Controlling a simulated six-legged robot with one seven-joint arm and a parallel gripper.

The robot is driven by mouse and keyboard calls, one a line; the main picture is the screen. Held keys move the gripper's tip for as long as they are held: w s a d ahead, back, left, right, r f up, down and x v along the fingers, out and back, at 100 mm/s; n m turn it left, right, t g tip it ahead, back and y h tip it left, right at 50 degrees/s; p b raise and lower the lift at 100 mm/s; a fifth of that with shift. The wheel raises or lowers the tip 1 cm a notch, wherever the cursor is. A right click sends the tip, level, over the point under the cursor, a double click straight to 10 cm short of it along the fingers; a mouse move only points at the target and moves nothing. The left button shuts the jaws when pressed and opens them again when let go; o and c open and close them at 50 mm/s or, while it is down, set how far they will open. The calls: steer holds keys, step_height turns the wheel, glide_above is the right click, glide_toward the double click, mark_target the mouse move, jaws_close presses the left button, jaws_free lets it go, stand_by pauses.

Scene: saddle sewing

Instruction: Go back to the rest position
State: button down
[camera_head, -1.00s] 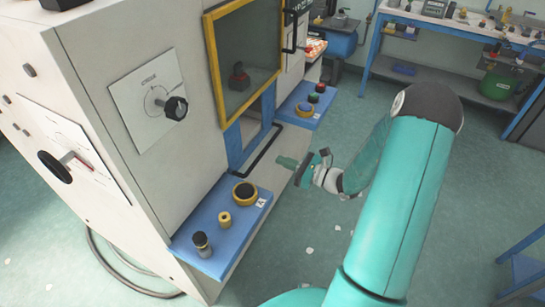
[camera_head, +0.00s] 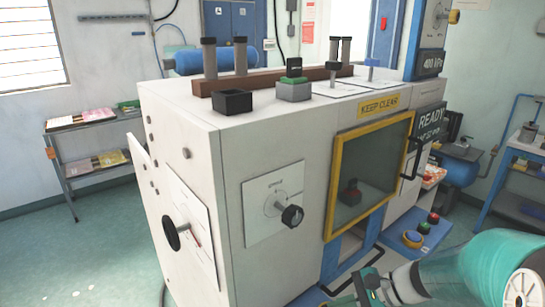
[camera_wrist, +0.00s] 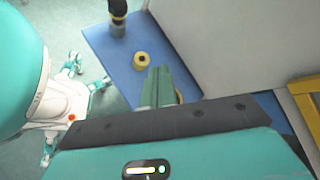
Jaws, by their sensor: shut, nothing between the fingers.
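My gripper (camera_wrist: 157,88) shows in the wrist view with its two green fingers together and nothing between them. It points over the blue shelf (camera_wrist: 107,58) of the machine, above and apart from it as far as I can tell. In the head view the gripper (camera_head: 366,288) is at the bottom edge, partly cut off, in front of the white machine (camera_head: 226,183). My teal arm fills the lower right corner there.
A yellow ring (camera_wrist: 140,60) and a dark knob-topped post (camera_wrist: 117,20) stand on the shelf. A blue button shelf (camera_head: 418,236) is at right. Open floor (camera_head: 80,250) lies left.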

steer(key=s+r+n+t+h, duration=0.3)
steer(key=s+r+n+h, duration=0.7)
steer(key=s+r+n, duration=0.2)
steer(key=shift+s+d+r+n, duration=0.15)
steer(key=shift+d+r+n, duration=0.1)
steer(key=shift+n, duration=0.35)
steer(key=c, duration=2.2)
jaws_free()
